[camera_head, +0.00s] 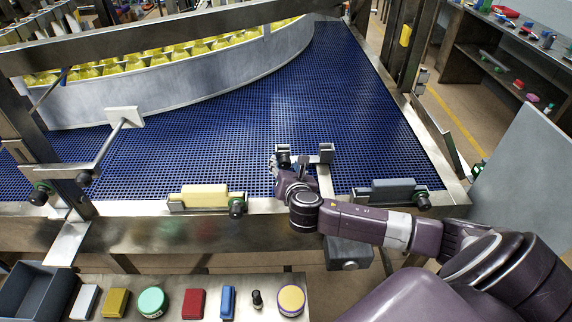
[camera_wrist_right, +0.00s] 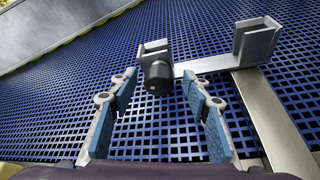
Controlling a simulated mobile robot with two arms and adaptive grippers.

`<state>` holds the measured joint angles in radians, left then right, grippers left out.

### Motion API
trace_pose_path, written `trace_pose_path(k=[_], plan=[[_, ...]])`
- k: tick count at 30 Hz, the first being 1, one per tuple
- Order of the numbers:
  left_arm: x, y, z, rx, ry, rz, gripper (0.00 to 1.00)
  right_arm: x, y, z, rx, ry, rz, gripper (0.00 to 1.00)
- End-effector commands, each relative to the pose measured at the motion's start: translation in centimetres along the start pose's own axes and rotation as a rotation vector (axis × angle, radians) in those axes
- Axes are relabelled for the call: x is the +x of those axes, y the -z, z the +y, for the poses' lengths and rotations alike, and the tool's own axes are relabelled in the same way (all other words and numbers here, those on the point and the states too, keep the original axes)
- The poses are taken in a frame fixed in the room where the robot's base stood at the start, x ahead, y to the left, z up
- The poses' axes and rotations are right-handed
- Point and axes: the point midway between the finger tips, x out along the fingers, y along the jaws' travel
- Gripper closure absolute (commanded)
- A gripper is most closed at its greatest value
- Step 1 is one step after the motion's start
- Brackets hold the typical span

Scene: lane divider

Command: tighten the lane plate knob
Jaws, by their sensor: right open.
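A black knob (camera_wrist_right: 158,78) sits on a metal bracket (camera_wrist_right: 255,45) above the blue mesh belt. In the right wrist view it lies between and just beyond the tips of my open right gripper (camera_wrist_right: 158,88); I see no contact. In the head view the knob (camera_head: 283,157) is beside my right gripper (camera_head: 276,166), whose fingers are partly hidden by its wrist. The bracket (camera_head: 325,153) stands on a flat metal bar over the belt's near edge. I cannot tell how tight the knob is. My left gripper is out of view.
A yellow block (camera_head: 205,195) and a grey block (camera_head: 385,190) with knobs are on the near rail. A rod with a white plate (camera_head: 124,117) stands at left. A curved grey wall (camera_head: 190,85) holds back yellow-topped items. Several small objects lie on the front table (camera_head: 175,283).

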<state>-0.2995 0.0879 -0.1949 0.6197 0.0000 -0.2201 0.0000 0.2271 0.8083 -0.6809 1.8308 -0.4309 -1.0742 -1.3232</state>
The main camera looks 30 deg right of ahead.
Motion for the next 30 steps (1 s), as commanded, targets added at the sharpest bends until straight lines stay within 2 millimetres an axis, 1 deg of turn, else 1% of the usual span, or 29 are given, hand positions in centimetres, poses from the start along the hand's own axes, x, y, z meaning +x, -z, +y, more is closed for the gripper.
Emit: trace_pose_path(k=[3, 8, 14, 15, 23, 30], plan=[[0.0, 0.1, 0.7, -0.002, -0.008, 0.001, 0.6, 0.0, 0.0, 0.0, 0.0, -0.001, 0.0, 0.57], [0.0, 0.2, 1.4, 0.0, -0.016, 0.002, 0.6, 0.0, 0.0, 0.0, 0.0, -0.001, 0.0, 0.74], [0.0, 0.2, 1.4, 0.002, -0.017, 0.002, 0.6, 0.0, 0.0, 0.0, 0.0, 0.0, 0.0, 0.97], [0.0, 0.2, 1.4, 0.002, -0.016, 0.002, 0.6, 0.0, 0.0, 0.0, 0.0, 0.0, 0.0, 0.98], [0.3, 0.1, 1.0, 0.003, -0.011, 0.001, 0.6, 0.0, 0.1, -0.1, 0.029, -0.013, 0.0, 0.98], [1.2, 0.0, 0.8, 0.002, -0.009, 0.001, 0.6, 0.1, 0.3, -0.3, 0.149, -0.061, 0.0, 0.98]])
